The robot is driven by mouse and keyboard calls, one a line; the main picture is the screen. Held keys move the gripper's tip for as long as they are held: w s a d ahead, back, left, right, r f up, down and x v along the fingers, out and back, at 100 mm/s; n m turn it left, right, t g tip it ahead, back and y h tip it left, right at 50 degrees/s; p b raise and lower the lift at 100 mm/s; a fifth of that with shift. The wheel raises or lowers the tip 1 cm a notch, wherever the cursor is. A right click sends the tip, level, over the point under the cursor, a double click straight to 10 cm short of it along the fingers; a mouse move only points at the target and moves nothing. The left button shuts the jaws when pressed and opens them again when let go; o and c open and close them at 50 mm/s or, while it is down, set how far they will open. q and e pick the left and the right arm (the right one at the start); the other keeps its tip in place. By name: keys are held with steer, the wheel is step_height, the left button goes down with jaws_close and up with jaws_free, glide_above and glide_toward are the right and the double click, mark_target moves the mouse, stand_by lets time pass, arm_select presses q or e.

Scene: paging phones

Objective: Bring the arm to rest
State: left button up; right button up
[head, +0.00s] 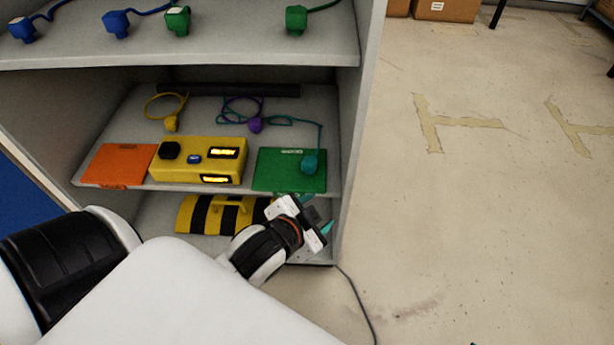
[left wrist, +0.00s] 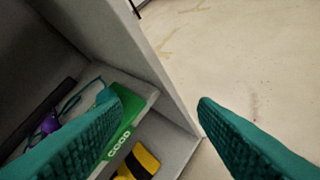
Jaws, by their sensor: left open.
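My left gripper (head: 318,226) is in front of the lower right part of the shelf unit in the head view, beside its right side panel. Its two teal fingers stand wide apart in the left wrist view (left wrist: 160,125), with nothing between them but floor and the shelf edge. The arm comes in from the left and bends behind a white part of my body. My right gripper is in neither view.
The shelf unit (head: 352,120) holds a yellow box (head: 199,172), an orange plate (head: 118,165), a green plate (head: 272,167) and coiled cords on its middle shelf. A yellow-black striped piece (head: 213,215) lies below. A dark cable runs on the floor. Open floor (head: 480,220) lies right.

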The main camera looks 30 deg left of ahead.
arm_select(q)
steer(key=s+d+f+n+g+h, duration=0.1)
steer(key=s+d+f+n+g, duration=0.1)
steer(key=s+f, duration=0.3)
steer(key=shift+s+n+g, duration=0.4)
steer(key=shift+n+g, duration=0.5)
